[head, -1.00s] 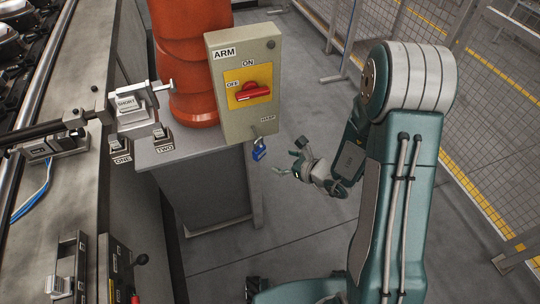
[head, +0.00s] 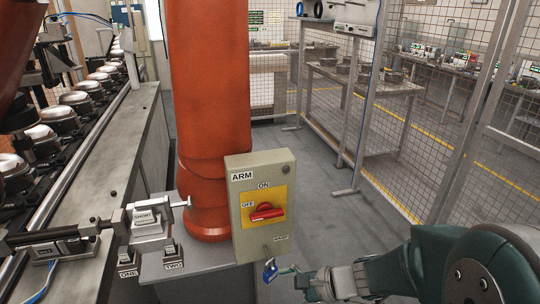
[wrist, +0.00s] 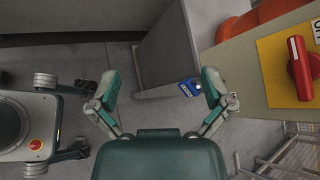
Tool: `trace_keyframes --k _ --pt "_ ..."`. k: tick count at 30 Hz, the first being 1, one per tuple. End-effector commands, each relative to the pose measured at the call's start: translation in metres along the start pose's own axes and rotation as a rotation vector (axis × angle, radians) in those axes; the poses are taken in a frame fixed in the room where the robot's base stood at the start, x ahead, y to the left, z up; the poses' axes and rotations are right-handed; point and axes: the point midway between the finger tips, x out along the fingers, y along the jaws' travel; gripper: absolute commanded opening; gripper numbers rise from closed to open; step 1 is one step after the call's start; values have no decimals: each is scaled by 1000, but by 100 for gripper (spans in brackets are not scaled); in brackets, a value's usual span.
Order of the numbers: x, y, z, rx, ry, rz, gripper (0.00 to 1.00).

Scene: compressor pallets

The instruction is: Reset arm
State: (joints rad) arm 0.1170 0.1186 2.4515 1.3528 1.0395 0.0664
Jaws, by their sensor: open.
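The grey-beige ARM switch box (head: 240,192) stands at the centre of the head view. Its red handle (head: 267,212) lies nearly horizontal beside the OFF label, below ON. A blue padlock (head: 270,270) hangs low at the box's HASP label. My gripper (head: 290,272) is just right of the padlock in the head view, partly cut off by the lower edge. In the wrist view, my gripper (wrist: 161,88) is open, fingers spread wide. The blue padlock (wrist: 188,88) shows between the fingers, close to the right one. I cannot tell whether they touch.
A thick orange column (head: 210,110) rises behind the box. A grey stand (head: 200,266) holds SHORT, ONE and TWO labelled fixtures beside the conveyor (head: 125,135) on the left. Wire-mesh fencing (head: 400,140) and tables stand at right. Grey floor (head: 345,222) is clear between.

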Motion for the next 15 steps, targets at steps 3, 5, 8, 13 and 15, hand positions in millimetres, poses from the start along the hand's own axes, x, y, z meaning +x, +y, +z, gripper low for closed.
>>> trace_keyframes --k 3,5,8,13,15 --pt "-19 12 24 -223 56 109 100" --pt "-29 20 32 -331 91 165 100" --pt "-48 31 43 -508 160 257 100" --pt "-85 45 53 -801 310 407 100" --pt "-102 49 56 -916 382 467 100"
